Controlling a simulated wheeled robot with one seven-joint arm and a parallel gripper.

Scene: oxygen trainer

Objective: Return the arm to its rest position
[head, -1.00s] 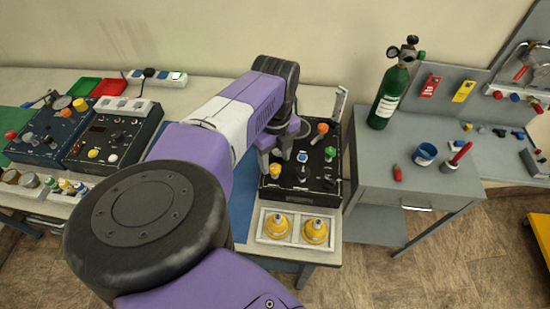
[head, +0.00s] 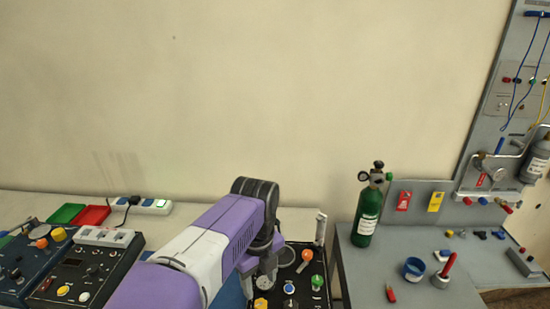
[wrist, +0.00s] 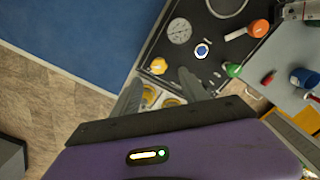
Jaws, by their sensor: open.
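My arm (head: 205,245), purple and white, reaches out over the bench toward the black control panel (head: 302,258). My gripper (wrist: 160,76) is open in the wrist view, its two grey fingers apart with nothing held between them. The fingers are near the panel's edge, beside its yellow knob (wrist: 158,65). Yellow round parts in a pale tray (wrist: 152,96) show past and between the fingers. In the head view my gripper is low, at the panel's left side, partly hidden by my arm.
A green oxygen cylinder (head: 367,215) stands on the grey table (head: 350,260) at right, with a blue cup (head: 414,268) and a red-handled item (head: 446,270). Two dark instrument boxes are at left. A blue mat (wrist: 85,35) lies beside the panel. The wall above is clear.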

